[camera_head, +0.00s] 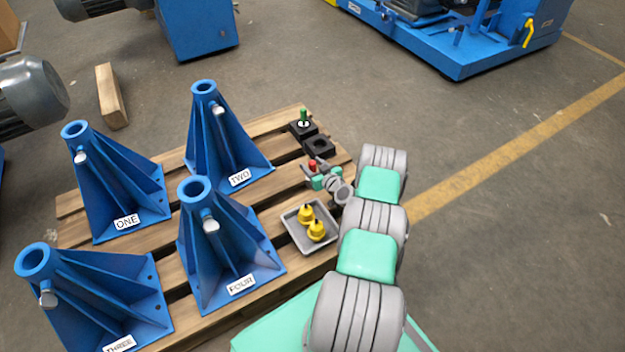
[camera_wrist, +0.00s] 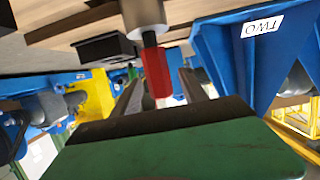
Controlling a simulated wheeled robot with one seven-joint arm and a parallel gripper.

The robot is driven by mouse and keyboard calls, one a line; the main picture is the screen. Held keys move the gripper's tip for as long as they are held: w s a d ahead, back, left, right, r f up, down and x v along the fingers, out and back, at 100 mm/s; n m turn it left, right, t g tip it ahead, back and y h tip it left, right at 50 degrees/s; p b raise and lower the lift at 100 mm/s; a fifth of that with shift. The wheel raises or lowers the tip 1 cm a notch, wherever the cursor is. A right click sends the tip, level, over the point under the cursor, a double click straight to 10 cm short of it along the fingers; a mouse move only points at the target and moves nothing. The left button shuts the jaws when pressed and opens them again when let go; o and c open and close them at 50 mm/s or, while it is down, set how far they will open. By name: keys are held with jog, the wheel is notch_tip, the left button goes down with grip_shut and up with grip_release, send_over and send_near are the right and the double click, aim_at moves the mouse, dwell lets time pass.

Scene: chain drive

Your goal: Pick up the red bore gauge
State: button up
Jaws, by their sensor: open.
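The red bore gauge (camera_head: 312,164) is at the right edge of the wooden pallet, partly hidden by my gripper (camera_head: 322,172). In the wrist view, which is upside down, its red handle (camera_wrist: 156,72) shows with a dark neck and a grey metal cylinder beyond it toward the pallet. My gripper (camera_wrist: 160,92) is open, with one finger on each side of the red handle. I cannot tell whether either finger touches it. What the gauge's lower end rests on is not clear.
A green-topped gauge (camera_head: 303,119) stands in a black block. Another black block (camera_head: 319,146) has an empty hole. A grey tray (camera_head: 292,229) holds two yellow parts (camera_head: 307,214). Several blue stands fill the pallet, with stand TWO (camera_head: 222,145) and stand FOUR (camera_head: 220,250) closest.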

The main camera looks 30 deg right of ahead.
grip_shut()
dwell(0.5)
dwell(0.8)
jog(key=shift+r, duration=0.15)
